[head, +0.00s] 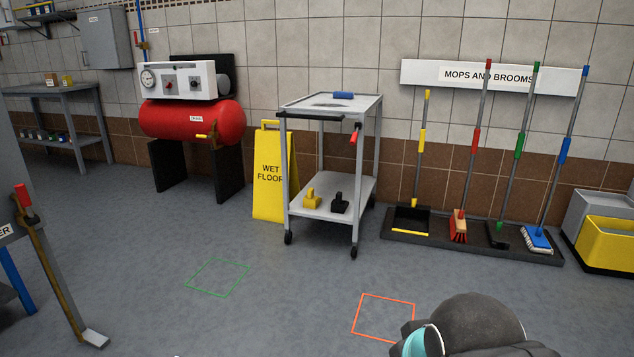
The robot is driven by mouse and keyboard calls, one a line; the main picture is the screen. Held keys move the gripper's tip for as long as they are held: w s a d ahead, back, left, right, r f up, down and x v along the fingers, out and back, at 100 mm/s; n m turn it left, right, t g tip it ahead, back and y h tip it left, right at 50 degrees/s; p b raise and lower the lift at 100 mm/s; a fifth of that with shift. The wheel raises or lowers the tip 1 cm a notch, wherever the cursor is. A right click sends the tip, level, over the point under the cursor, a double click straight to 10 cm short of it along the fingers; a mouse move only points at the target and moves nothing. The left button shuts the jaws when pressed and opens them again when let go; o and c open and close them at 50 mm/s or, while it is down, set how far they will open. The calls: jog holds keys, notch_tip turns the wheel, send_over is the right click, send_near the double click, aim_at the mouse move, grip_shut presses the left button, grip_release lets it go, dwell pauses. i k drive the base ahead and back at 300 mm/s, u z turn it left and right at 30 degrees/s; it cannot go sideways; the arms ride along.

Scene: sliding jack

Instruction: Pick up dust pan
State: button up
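The dust pan (411,219) is black with a yellow front lip. It stands at the left end of a dark floor tray (470,242) against the wall, under the "MOPS AND BROOMS" sign (487,77). Its long upright grey handle (425,113) has yellow sections and leans toward the wall. Part of my arm, dark with a teal ring, shows at the bottom right, well in front of the dust pan and apart from it. My gripper's fingers are not visible.
Right of the dust pan stand a red brush (458,227), a green-marked broom (498,235) and a blue mop (538,240). A grey cart (328,205) and yellow wet-floor sign (268,190) stand left. A yellow bucket (606,244) is far right. The floor in front is clear, with painted squares.

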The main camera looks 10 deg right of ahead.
aim_at(412, 217)
jog(key=z, duration=0.25)
jog(key=i, duration=1.9)
jog(key=z, duration=0.7)
jog(key=i, duration=1.75)
jog(key=z, duration=0.4)
